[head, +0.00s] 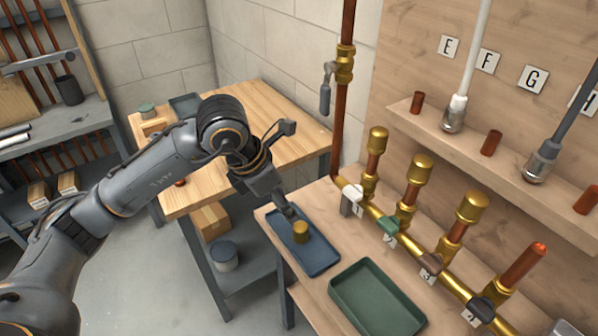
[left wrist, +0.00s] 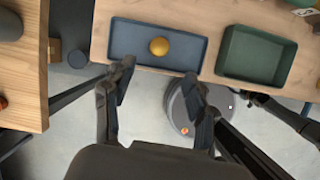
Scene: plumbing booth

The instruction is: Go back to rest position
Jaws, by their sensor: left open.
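A brass cap (head: 301,232) stands in the blue tray, close to the fingertips in the head view. In the left wrist view the cap (left wrist: 159,46) lies beyond the fingertips and apart from them, inside the tray (left wrist: 190,59).
A green tray (head: 376,300) sits right of the blue tray on the workbench. Brass pipes with valves (head: 400,222) and a vertical copper pipe (head: 338,130) stand behind. A wooden table (head: 285,105) is at the back left, with grey shelves (head: 85,118) farther left. Open floor lies between.

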